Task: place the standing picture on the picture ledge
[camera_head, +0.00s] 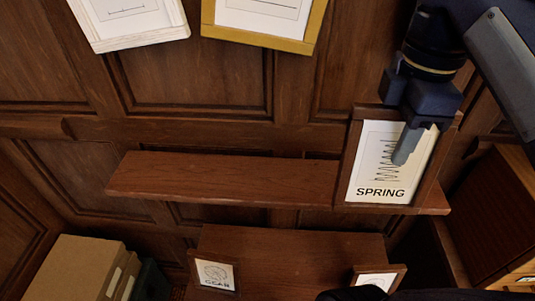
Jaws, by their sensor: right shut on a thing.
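A brown-framed picture (372,187) with a coil drawing and the word SPRING stands upright at the right end of the wooden picture ledge (225,180). Its lower edge overlaps the ledge; I cannot tell whether it touches. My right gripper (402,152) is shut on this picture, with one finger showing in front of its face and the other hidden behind. The rest of the ledge, to the left, is bare. My left gripper is not in view.
Below the ledge, a smaller wooden surface (285,246) has a framed GEAR picture (214,273) at its left and another framed picture (378,278) at its right, partly hidden. A white frame (140,40) and a yellow frame (262,40) hang above. Boxes (75,268) stand lower left.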

